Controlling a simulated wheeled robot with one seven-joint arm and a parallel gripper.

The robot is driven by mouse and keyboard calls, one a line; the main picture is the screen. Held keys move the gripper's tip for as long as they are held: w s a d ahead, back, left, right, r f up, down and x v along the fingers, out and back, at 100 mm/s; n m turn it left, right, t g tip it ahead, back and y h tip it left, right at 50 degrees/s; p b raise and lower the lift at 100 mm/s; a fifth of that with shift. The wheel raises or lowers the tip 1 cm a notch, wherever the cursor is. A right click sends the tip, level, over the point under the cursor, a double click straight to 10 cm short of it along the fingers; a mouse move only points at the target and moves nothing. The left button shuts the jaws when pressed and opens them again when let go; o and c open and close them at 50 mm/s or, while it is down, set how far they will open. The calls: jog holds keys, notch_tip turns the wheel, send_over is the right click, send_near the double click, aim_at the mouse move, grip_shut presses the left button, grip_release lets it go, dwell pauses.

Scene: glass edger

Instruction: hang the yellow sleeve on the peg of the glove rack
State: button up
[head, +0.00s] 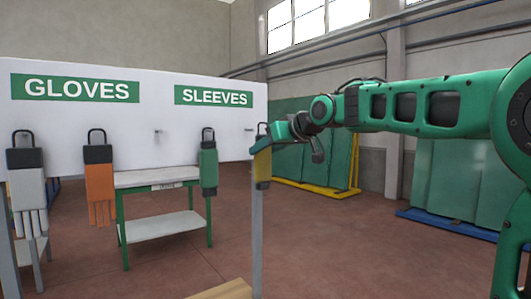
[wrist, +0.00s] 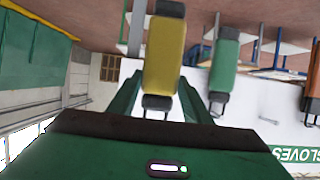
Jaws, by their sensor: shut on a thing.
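The yellow sleeve (head: 262,165) hangs upright from my gripper (head: 275,134), which is shut on its dark top end. The sleeve is just in front of the right edge of the white glove rack (head: 130,125). In the wrist view the yellow sleeve (wrist: 165,55) lies between my fingers (wrist: 163,98), with its dark loop toward the palm. One bare peg (head: 158,131) shows between the orange glove and the green sleeve. Another small peg (head: 249,129) shows under the SLEEVES sign, just left of the yellow sleeve. The sleeve appears apart from both pegs.
A grey glove (head: 29,190), an orange glove (head: 100,185) and a green sleeve (head: 208,165) hang on the rack. A grey post (head: 257,235) is below the yellow sleeve. Glass racks (head: 450,180) stand at the back right.

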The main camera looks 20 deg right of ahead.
jog(key=shift+w+a+f, duration=0.1)
jog(key=shift+w+a, duration=0.25)
jog(key=shift+w, duration=0.6)
jog(key=shift+w+a+f, duration=0.1)
jog(key=shift+w+a, duration=0.2)
jog(key=shift+w, duration=0.65)
jog(key=shift+w+a+f, duration=0.1)
jog(key=shift+w+a, duration=0.25)
jog(key=shift+w, duration=0.6)
jog(key=shift+x, duration=0.75)
jog(key=shift+f, duration=0.15)
jog(key=o, duration=1.1)
